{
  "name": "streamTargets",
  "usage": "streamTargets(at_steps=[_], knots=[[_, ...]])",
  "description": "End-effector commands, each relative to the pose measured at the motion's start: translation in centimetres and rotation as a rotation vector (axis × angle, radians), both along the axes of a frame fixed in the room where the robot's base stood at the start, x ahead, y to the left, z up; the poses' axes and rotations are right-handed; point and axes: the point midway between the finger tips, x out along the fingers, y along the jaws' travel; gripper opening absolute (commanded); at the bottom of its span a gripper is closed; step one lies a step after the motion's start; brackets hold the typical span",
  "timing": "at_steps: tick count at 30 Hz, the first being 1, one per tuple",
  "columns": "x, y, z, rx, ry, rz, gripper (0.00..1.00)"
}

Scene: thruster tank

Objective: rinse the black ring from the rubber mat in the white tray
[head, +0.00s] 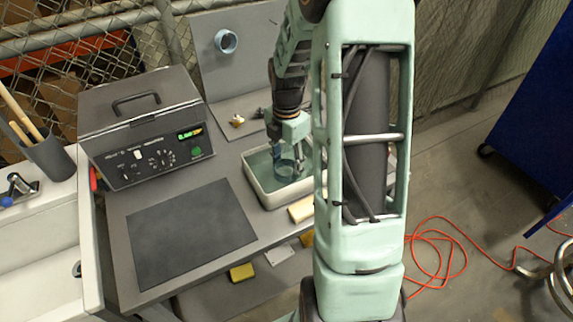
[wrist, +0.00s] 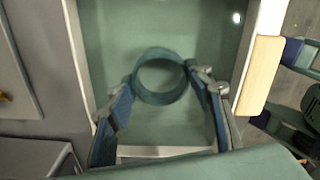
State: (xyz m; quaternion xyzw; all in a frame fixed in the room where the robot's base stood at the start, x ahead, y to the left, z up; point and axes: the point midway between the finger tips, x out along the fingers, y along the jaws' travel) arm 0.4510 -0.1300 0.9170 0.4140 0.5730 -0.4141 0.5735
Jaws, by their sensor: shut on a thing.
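The white tray (head: 262,197) stands on the grey bench and holds greenish liquid; its rim also shows in the wrist view (wrist: 246,60). My gripper (head: 287,160) reaches down into the tray. In the wrist view my gripper (wrist: 163,84) has one finger on each side of the ring (wrist: 160,97) and is shut on it. The ring looks dark teal and lies within the tray's outline; in the head view the ring (head: 286,168) is partly hidden by the fingers. I cannot tell how deep it sits. The black rubber mat (head: 190,230) lies flat and bare, left of the tray.
A grey lidded machine (head: 150,135) with a lit display stands behind the mat. A pale yellow block (head: 301,208) sits against the tray's front right. A blue ring fitting (head: 226,40) is on the upright panel. An orange cable (head: 440,250) lies on the floor at right.

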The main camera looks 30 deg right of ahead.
Motion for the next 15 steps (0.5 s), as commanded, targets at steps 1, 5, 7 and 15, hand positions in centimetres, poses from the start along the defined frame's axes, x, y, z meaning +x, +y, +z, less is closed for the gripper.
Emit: streamTargets(at_steps=[1,5,7,15], knots=[[0.0,0.0,0.0,0.0,0.0,0.0,0.29],[0.0,-0.1,0.0,0.0,0.0,0.0,0.29],[0.0,-0.2,0.0,0.0,0.0,-0.001,0.29],[0.0,-1.4,0.0,0.0,0.0,-0.001,0.29]])
